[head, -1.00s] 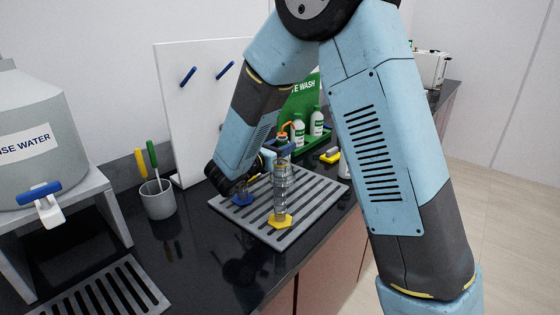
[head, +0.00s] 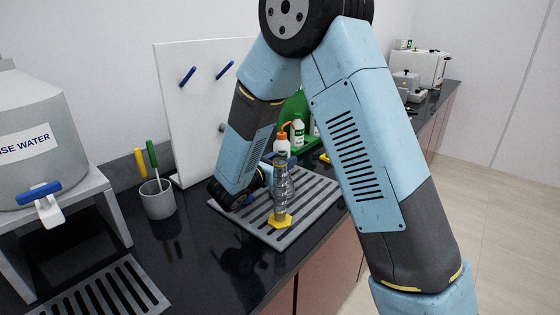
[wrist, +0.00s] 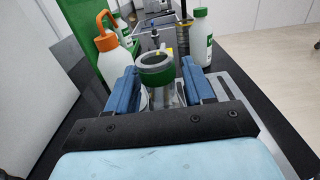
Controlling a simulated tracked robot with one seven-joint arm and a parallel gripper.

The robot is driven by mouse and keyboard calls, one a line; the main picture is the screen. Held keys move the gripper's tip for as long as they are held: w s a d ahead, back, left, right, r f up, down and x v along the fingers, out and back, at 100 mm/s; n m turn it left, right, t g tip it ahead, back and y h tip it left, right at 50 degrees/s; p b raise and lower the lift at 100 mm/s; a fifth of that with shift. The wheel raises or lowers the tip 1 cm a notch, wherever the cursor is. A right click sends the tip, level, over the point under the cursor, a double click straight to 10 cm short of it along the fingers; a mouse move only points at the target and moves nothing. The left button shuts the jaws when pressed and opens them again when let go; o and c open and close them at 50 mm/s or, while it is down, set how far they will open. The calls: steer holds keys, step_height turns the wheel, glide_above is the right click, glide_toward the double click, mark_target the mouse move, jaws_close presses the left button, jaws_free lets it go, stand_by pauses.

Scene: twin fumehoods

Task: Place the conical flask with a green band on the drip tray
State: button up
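The conical flask with a green band (wrist: 158,83) stands between the two blue fingers of my gripper (wrist: 162,88) in the wrist view, its round mouth facing up. The fingers flank its neck closely; I cannot tell whether they press on it. In the head view my gripper (head: 290,164) is low over a grey slotted tray (head: 312,196), and the flask is hard to make out behind a clear cylinder. A second slotted tray (head: 137,270) lies at the front left, below the rinse water tap, with nothing seen on it. I cannot tell which tray is the drip tray.
The clear cylinder with a yellow base (head: 281,221) stands close in front of my gripper. An orange-topped wash bottle (wrist: 113,62) and a white bottle (wrist: 202,35) stand beyond the fingers. A grey cup (head: 158,200) with brushes is left. Dark bench between the trays is clear.

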steer(key=shift+o, duration=0.9)
steer(key=shift+r, duration=0.15)
steer(key=v, duration=1.2)
